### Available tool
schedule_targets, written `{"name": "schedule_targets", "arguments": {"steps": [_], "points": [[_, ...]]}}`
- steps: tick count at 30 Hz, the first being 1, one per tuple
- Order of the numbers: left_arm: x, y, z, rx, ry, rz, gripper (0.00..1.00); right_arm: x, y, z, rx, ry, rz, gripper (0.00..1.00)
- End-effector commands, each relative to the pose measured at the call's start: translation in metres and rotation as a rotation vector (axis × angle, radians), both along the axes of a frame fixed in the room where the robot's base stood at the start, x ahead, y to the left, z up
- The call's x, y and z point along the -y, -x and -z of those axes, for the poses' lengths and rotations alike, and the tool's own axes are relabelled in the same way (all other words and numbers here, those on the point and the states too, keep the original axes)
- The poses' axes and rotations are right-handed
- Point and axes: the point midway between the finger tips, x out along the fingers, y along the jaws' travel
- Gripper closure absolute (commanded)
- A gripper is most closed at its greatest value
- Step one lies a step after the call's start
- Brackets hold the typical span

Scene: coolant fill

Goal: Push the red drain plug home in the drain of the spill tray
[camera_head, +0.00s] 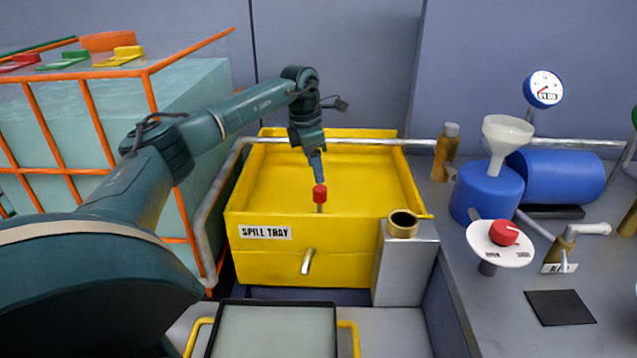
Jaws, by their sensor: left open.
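The yellow spill tray (330,268) stands in the middle of the view, with a "SPILL TRAY" label on its front. The red drain plug (320,193) shows near the inside of the tray's front wall, upright on a short thin stem. Its lower end and the drain are hidden behind the front wall, so I cannot tell how deep it sits. My left gripper (318,178) points down over the tray, its tips just above the plug's red head. It is open; I cannot tell whether it touches the plug. My right gripper is not in view.
A metal pipe (212,232) runs along the tray's left side. A grey block with a brass ring (403,224) stands at its front right. A blue container with a white funnel (505,135) and a red-knobbed dial (503,233) stand on the right counter. An orange-framed tank (95,130) is at left.

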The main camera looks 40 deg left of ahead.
Motion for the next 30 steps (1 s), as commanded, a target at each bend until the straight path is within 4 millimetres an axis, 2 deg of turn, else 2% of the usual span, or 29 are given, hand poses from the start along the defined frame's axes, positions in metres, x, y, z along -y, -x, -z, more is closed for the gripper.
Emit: {"name": "schedule_targets", "arguments": {"steps": [1,6,26,30], "points": [[-0.001,0.001,-0.01,0.003,-0.001,0.001,0.42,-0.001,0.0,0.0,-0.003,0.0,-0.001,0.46],[-0.002,0.003,-0.026,0.001,0.0,0.001,0.42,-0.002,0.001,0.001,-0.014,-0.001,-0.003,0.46],[-0.002,0.004,-0.03,-0.001,-0.001,0.0,0.42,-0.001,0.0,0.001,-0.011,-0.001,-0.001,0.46],[-0.002,0.004,-0.046,0.0,0.0,0.0,0.42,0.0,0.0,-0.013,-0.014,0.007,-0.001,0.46]]}}
